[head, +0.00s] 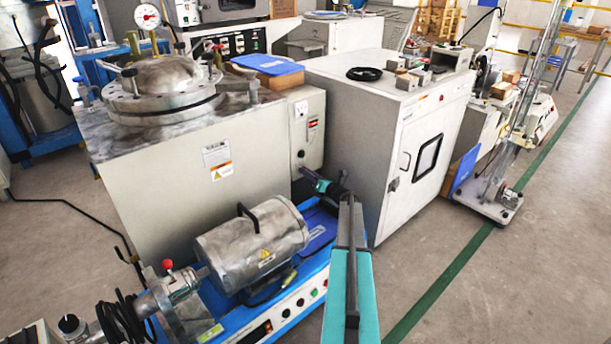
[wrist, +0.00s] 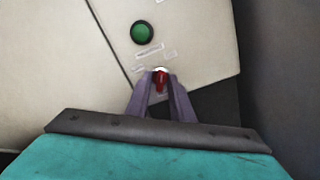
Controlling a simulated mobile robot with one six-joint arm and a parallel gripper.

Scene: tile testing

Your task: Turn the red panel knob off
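The red panel knob (wrist: 160,80) sits low on a pale panel in the wrist view, with a pale base at its top and its red grip pointing roughly down in the picture. My gripper (wrist: 160,77) has one grey finger on each side of the knob, with the tips at its height. Whether the fingers touch the knob is too small to tell. In the head view my gripper (head: 303,170) reaches the lower front of the control box (head: 307,120) on the grey machine. The knob is not clear there.
A green button (wrist: 143,33) is above and left of the knob, with small labels between. A white cabinet (head: 385,150) stands close to the right of my arm. A motor (head: 250,245) on a blue base is below and left. Floor at right is free.

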